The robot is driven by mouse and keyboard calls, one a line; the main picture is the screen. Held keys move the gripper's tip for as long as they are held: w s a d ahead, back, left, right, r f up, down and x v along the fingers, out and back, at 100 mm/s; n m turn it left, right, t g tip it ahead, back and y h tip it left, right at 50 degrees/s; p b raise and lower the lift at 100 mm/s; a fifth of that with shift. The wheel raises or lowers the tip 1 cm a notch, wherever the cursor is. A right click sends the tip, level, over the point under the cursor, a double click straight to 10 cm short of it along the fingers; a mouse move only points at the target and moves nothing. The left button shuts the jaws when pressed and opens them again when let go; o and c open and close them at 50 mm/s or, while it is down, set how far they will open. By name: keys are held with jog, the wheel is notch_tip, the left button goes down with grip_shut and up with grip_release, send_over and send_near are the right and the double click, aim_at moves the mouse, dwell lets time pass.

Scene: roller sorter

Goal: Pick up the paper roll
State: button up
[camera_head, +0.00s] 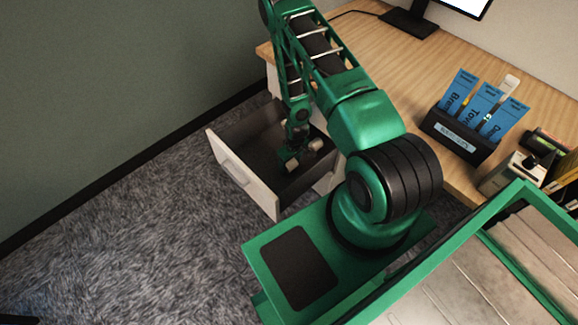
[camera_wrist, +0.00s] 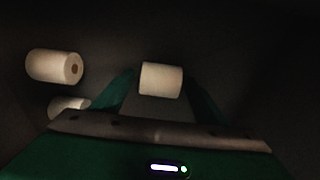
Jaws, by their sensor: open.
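Several white paper rolls lie in an open drawer. In the wrist view one paper roll (camera_wrist: 161,79) is in the middle, between the two green fingers of my gripper (camera_wrist: 160,88). I cannot tell whether the fingers touch it. A second roll (camera_wrist: 54,67) lies to the left with its core end showing. A third roll (camera_wrist: 68,104) is below it, partly hidden by my gripper's body. In the head view my gripper (camera_head: 293,158) reaches down into the drawer (camera_head: 240,175), open, beside a pale roll (camera_head: 316,144).
The wooden desk (camera_head: 400,75) stands above and to the right, with a black holder (camera_head: 458,137) of blue cards and a monitor (camera_head: 410,22). Grey carpet (camera_head: 130,225) to the left is clear.

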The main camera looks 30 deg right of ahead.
jog(key=c, duration=1.1)
jog(key=shift+c, duration=0.2)
jog(key=shift+r, duration=0.1)
